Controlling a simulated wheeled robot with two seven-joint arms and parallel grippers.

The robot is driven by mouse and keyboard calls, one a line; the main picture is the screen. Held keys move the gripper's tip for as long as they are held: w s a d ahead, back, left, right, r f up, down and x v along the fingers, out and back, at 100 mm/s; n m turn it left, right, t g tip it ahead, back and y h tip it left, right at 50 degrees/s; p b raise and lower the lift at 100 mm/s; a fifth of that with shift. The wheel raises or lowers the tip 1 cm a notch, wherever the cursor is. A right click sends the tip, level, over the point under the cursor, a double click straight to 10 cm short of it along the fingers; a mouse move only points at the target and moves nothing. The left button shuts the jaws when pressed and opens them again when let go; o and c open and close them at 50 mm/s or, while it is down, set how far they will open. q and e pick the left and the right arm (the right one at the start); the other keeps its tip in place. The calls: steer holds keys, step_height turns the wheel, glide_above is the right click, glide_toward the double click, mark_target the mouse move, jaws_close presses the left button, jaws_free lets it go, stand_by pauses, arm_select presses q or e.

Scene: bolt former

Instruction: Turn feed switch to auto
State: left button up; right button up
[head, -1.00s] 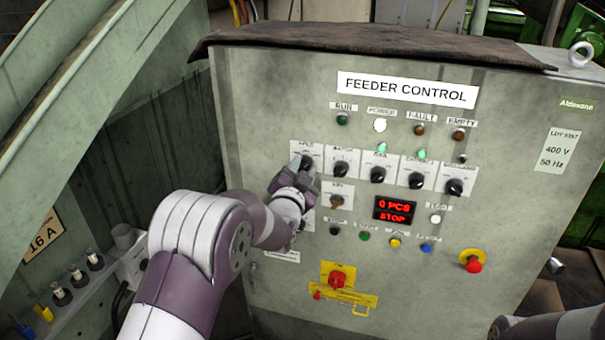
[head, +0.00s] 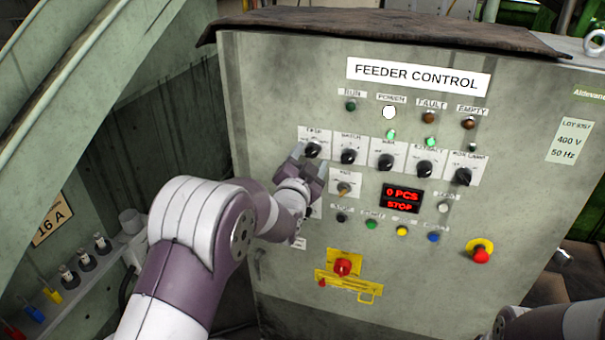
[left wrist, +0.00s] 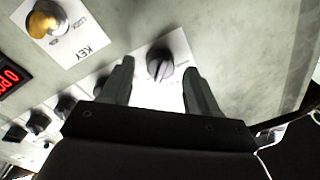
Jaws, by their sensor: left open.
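The feed switch (head: 313,149) is a black rotary knob on a white plate, leftmost in the upper switch row of the feeder control panel. Its label is too blurred to read surely, and I cannot tell its set position. My left gripper (head: 310,162) is open just below and in front of it. In the left wrist view the feed switch (left wrist: 160,63) shows between the two open fingertips (left wrist: 158,72), apart from both. Only a piece of my right arm shows at the bottom right; its gripper is out of view.
More black knobs (head: 387,162) continue the row to the right. A key switch (head: 343,189) sits below right, beside a red display (head: 402,199) reading 0 PCS STOP. A red switch (head: 343,266) and an emergency stop button (head: 480,252) are lower on the cabinet.

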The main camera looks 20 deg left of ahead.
arm_select(q)
steer(key=s+b, duration=0.1)
steer(key=s, duration=1)
steer(key=shift+s+f, duration=0.15)
steer(key=shift+f, duration=0.1)
steer(key=shift+d, duration=0.1)
steer(key=s+f+n+g+p, duration=0.2)
steer(key=s+f+n+g, duration=0.3)
steer(key=s+f+g, duration=0.6)
steer(key=s+r+n+g+p, duration=0.2)
steer(key=s+g+p, duration=0.3)
steer(key=s, duration=0.6)
steer(key=shift+s+g+p, duration=0.15)
steer(key=shift+g+p, duration=0.15)
steer(key=shift+g, duration=0.2)
